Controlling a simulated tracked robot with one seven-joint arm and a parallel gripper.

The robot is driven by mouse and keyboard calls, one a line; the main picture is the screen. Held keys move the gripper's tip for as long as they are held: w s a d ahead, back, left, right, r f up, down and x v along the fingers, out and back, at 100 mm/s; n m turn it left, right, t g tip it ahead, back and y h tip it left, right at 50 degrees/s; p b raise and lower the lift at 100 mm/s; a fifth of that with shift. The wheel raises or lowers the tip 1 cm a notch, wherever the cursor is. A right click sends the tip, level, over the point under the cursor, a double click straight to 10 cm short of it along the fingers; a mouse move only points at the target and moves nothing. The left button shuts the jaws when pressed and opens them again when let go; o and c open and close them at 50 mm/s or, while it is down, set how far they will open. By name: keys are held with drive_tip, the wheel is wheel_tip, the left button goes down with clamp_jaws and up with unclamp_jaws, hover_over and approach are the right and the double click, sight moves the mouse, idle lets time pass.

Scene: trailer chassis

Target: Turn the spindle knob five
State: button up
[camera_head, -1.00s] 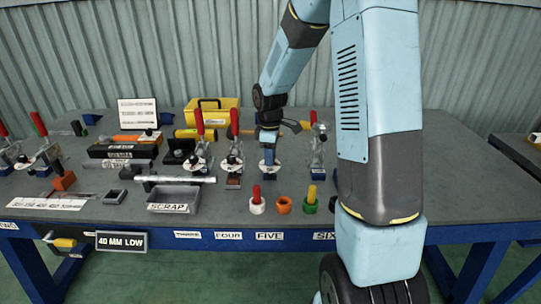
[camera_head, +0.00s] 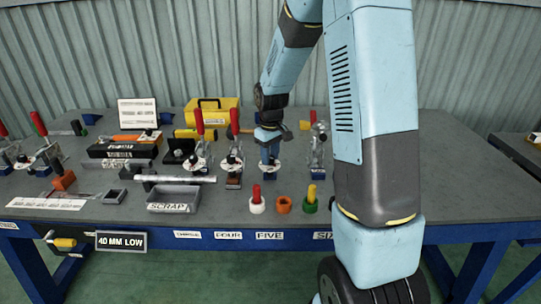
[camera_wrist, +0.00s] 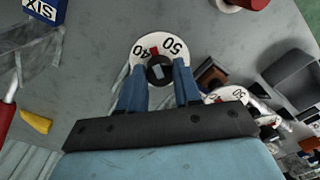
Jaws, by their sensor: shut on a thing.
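The spindle knob five is a small black knob (camera_wrist: 160,70) on a white dial (camera_wrist: 144,47) with "40", "50" and a red mark in the wrist view. My gripper (camera_wrist: 159,76) has its two blue fingers either side of the knob, shut on it. In the head view my gripper (camera_head: 269,158) points down onto the white dial (camera_head: 269,172), in line with the FIVE label (camera_head: 269,236) on the table's front edge. My fingers hide the knob itself in the head view.
Red-handled clamp stations (camera_head: 234,150) stand close to the left, and another station (camera_head: 318,150) stands to the right. A grey scrap bin (camera_head: 174,199) and coloured pieces in rings (camera_head: 283,205) are nearer the front. The table's right side is clear.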

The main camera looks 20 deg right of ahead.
sight(271, 159)
drive_tip(key=m, duration=0.5)
drive_tip(key=shift+m, duration=0.3)
drive_tip(key=m, duration=0.4)
drive_tip(key=shift+m, duration=0.7)
drive_tip(key=o, duration=1)
drive_tip(key=shift+o, duration=0.2)
drive_tip(key=shift+r, duration=0.1)
wheel_tip(271, 159, up, 14)
drive_tip(key=shift+s+f, duration=0.25)
drive_tip(key=shift+s, duration=0.2)
